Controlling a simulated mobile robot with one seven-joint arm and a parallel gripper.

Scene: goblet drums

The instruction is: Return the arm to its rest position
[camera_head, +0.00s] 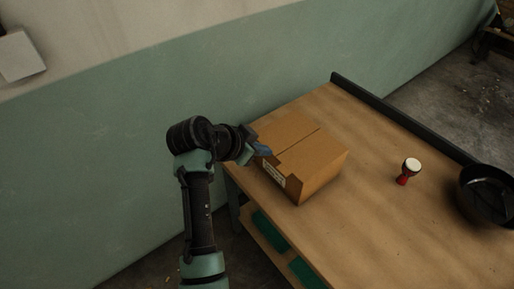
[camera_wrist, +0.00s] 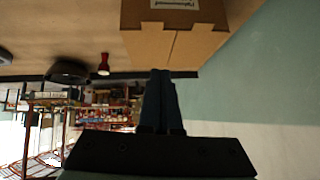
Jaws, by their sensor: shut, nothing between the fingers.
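My arm rises at the left of the head view and bends over toward the table. My gripper (camera_head: 264,150) shows small at its end, in front of the near left edge of a cardboard box. In the wrist view my gripper (camera_wrist: 160,73) has its two dark fingers together, with nothing between them. Past the fingertips the box (camera_wrist: 165,45) appears, its white label at the top of the picture. I cannot tell whether the fingers touch the box.
The cardboard box (camera_head: 310,162) stands on the wooden table (camera_head: 375,235), its top flaps closed. A green wall (camera_head: 110,150) runs behind my arm.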

